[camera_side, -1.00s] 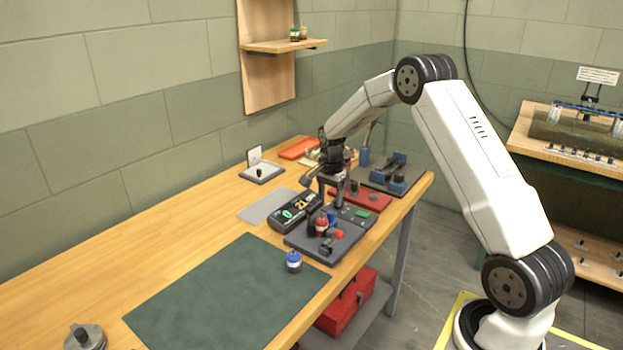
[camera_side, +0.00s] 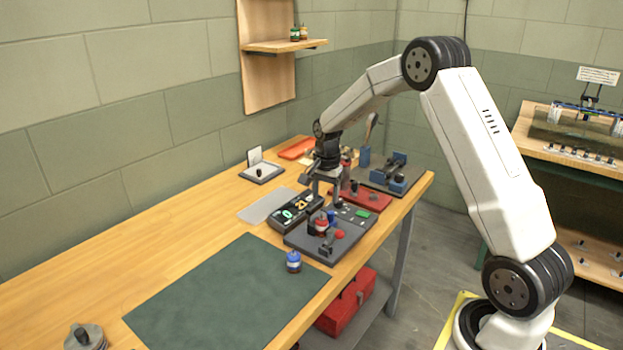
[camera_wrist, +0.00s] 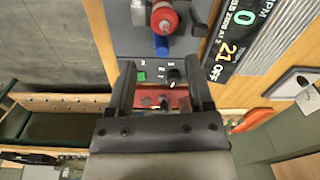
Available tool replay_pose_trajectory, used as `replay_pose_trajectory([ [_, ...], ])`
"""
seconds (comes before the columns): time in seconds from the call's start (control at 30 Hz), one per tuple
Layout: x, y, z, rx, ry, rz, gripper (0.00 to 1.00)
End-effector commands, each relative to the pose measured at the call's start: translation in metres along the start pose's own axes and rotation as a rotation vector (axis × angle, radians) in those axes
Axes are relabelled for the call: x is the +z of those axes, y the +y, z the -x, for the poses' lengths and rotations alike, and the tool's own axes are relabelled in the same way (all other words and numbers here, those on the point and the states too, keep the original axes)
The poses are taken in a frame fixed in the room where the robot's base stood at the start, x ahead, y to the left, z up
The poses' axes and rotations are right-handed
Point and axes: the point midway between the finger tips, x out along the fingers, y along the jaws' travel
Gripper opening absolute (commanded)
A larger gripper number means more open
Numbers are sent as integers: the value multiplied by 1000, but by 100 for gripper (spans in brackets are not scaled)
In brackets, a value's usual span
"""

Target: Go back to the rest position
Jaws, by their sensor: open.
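My gripper (camera_side: 325,188) hangs over the workbench, above the back part of the dark grey control panel, with its fingers pointing down. In the wrist view my gripper (camera_wrist: 162,88) shows two spread fingers with nothing between them. The dark panel (camera_side: 318,250) carries a red-and-white bottle (camera_side: 320,224), a blue piece and a red knob (camera_side: 339,234). The wrist view shows the red bottle (camera_wrist: 165,17) and a green button (camera_wrist: 141,76) beyond the fingertips. A black display (camera_wrist: 243,35) reads 0 and 21 OFF.
A red tray (camera_side: 362,197) and a grey plate with blue blocks (camera_side: 405,181) lie behind the panel. A wall shelf (camera_side: 285,45) holds small bottles. The air above the mat is clear.

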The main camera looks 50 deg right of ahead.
Motion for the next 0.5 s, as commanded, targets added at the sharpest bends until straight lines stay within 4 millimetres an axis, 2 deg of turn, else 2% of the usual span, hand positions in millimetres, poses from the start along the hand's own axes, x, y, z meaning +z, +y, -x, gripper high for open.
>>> replay_pose_trajectory([
  [0.27, 74, 16, 15, -45, 32, 370, 67],
  [0.5, 136, 46, 22, -83, 69, 708, 67],
])
